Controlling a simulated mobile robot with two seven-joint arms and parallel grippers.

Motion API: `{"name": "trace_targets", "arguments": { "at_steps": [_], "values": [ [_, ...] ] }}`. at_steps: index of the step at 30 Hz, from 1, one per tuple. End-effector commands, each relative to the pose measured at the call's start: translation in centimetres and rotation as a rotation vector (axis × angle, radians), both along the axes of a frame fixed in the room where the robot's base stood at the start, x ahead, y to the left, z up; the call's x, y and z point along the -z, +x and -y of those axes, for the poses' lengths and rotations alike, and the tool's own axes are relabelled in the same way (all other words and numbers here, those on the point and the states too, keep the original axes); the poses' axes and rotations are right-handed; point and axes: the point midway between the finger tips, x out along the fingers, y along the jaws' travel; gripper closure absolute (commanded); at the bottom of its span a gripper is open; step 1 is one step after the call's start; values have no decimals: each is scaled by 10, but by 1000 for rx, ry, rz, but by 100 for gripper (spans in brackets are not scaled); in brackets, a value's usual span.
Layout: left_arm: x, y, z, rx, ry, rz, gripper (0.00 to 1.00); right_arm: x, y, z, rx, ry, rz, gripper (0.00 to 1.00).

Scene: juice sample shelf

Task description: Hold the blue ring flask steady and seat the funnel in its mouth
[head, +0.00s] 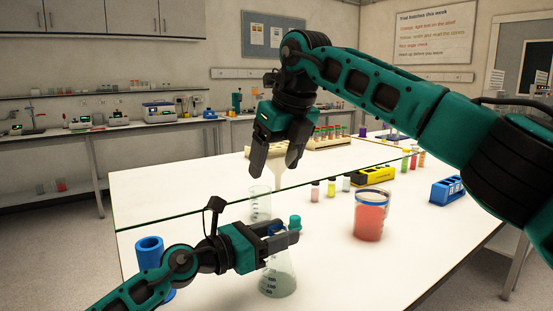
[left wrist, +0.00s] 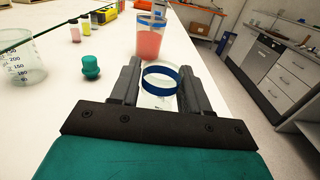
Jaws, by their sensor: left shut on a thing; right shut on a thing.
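The blue ring flask (head: 278,278) is a clear conical flask with dark markings, upright at the table's front. My left gripper (head: 284,239) is shut on its neck. In the left wrist view its round mouth and blue ring (left wrist: 160,80) show between the fingers; the mouth looks empty. My right gripper (head: 275,166) hangs higher and farther back, fingers pointing down, shut on the pale funnel (head: 277,174). The funnel is in the air, apart from the flask, with its narrow end downward; the fingers partly hide it.
A clear beaker (head: 260,204) and teal stopper (head: 295,222) stand close behind the flask. A beaker of red juice (head: 370,217) stands to the right. Small vials (head: 331,188), a yellow rack (head: 374,176) and a blue rack (head: 446,190) are farther off. A blue cylinder (head: 149,252) is at left.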

Motion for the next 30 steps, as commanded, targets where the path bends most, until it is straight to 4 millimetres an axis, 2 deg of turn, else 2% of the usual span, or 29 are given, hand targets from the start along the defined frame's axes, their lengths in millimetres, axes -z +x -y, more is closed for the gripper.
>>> {"name": "trace_targets", "arguments": {
  "at_steps": [3,11,24,30],
  "values": [
    [0,0,0,0,1,-1,87,14,-1,0,-2,3,4,53],
    [0,0,0,0,1,-1,87,28,-1,0,-2,3,5,53],
    [0,0,0,0,1,-1,87,63,-1,0,-1,5,5,53],
    [0,0,0,0,1,-1,87,63,-1,0,-1,3,6,53]
  ]
}}
